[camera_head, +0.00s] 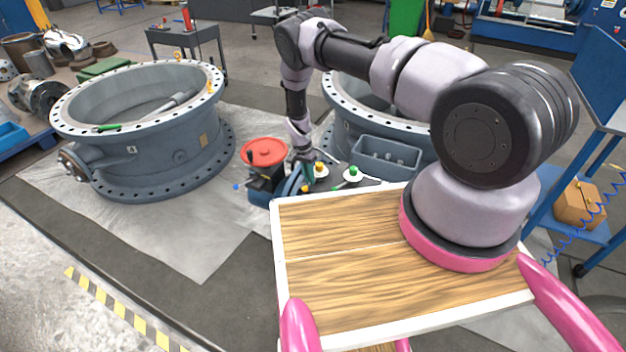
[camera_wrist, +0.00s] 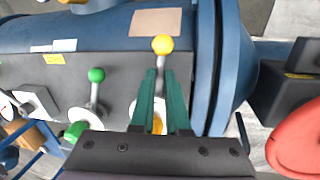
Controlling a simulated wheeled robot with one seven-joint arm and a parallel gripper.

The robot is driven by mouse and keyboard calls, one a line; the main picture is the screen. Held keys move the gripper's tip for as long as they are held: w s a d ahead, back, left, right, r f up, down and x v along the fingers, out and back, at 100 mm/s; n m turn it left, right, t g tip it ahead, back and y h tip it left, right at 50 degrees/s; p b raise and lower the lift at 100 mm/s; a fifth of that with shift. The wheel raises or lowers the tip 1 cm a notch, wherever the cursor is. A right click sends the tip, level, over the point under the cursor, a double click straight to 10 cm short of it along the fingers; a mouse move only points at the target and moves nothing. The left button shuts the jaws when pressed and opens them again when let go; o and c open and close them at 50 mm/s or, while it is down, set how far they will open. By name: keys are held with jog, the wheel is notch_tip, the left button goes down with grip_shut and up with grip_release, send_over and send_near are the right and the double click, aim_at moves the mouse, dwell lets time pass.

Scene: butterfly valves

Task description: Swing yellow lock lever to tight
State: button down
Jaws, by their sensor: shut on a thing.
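The yellow lock lever shows in the wrist view with its yellow ball knob (camera_wrist: 162,44) just past my fingertips and its pale stem running down between them. My gripper (camera_wrist: 161,74), with dark green fingers, is shut on the lever below the knob. The fingers hide part of the stem and its pivot. In the head view my gripper (camera_head: 302,158) reaches down to the blue valve unit, and the yellow knob (camera_head: 319,167) shows beside it. The tight marking cannot be made out.
A green-knobbed lever (camera_wrist: 96,75) stands left of the yellow one in the wrist view. A red handwheel (camera_head: 264,152) is close to my gripper's left. A grey bin (camera_head: 386,157) lies to the right. Large flanged valve bodies (camera_head: 140,125) stand behind.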

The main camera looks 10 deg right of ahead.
jog(key=shift+w+a+m+y, duration=0.15)
jog(key=shift+w+a+m, duration=0.2)
jog(key=shift+m, duration=0.5)
jog(key=shift+w+a+m+y, duration=0.2)
jog(key=shift+w+m, duration=0.25)
jog(key=shift+m, duration=0.4)
jog(key=c, duration=0.9)
grip_release()
jog(key=shift+r, duration=0.1)
jog(key=r, duration=0.3)
jog(key=w+r, duration=0.1)
jog(key=r, duration=0.3)
jog(key=w+a+r, duration=0.1)
jog(key=r, duration=0.2)
jog(key=shift+r, duration=0.25)
